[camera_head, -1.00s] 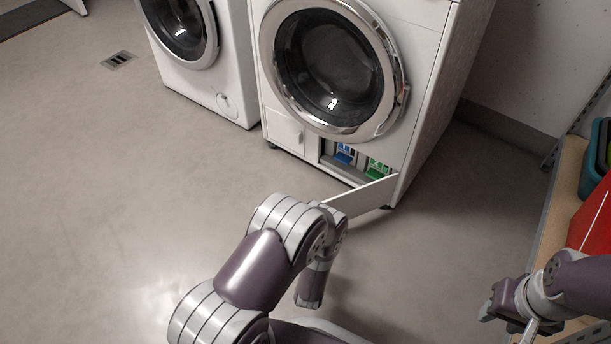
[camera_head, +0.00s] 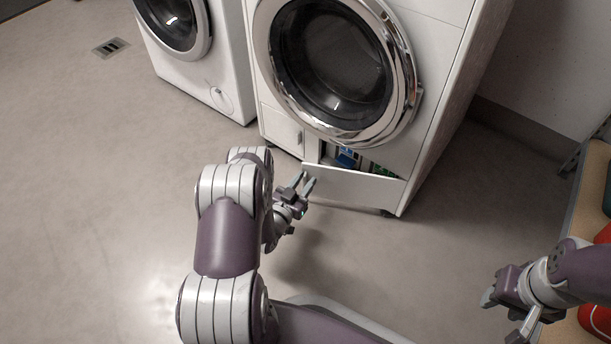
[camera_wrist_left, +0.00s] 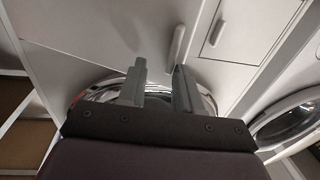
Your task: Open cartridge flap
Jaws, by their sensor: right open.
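The cartridge flap (camera_head: 360,187) is a white panel low on the right-hand washing machine. It stands ajar, its right end by the machine's corner and its left end out from the front. Behind its top edge show a blue cartridge (camera_head: 347,158) and part of a green one (camera_head: 380,169). My left gripper (camera_head: 304,182) is beside the flap's left end; whether it touches is unclear. In the left wrist view its two fingers (camera_wrist_left: 160,82) are apart with nothing visibly held. My right gripper (camera_head: 508,310) is open and empty at the lower right.
The washer's round door (camera_head: 335,70) is shut above the flap. A small square door (camera_head: 284,132) is left of the compartment. A second washer (camera_head: 200,60) stands further left. A wooden shelf (camera_head: 590,190) with red items is at right. The floor at left is clear.

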